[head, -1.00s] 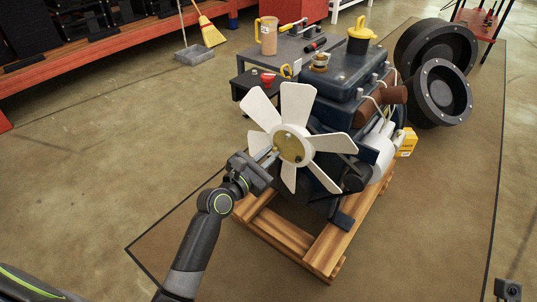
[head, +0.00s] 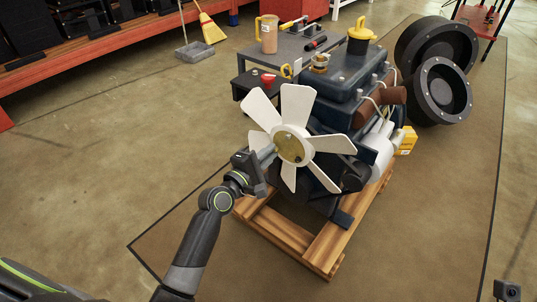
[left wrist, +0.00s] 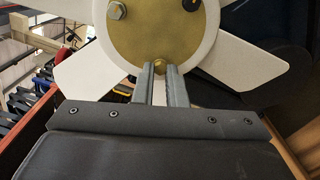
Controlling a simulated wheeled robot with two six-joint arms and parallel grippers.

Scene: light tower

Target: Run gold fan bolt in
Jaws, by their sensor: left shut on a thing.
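The white fan (head: 322,143) with a gold hub plate (head: 290,149) is on the front of the dark blue engine. My left gripper (head: 270,151) reaches the lower left of the hub from the left. In the left wrist view, the fingers (left wrist: 160,76) are shut on the gold bolt (left wrist: 160,65) at the lower edge of the gold plate (left wrist: 165,38). Only the bolt's head shows; its shank is hidden. A silver bolt (left wrist: 116,11) sits at the plate's upper left, and a dark hole (left wrist: 190,4) is at its upper right. My right gripper does not show.
The engine (head: 335,85) stands on a wooden pallet (head: 290,235). A grey table (head: 285,47) with a jug and tools is behind it. Black wheel-like parts (head: 440,90) lie at the right. A yellow box (head: 406,140) is beside the engine. Floor in front is clear.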

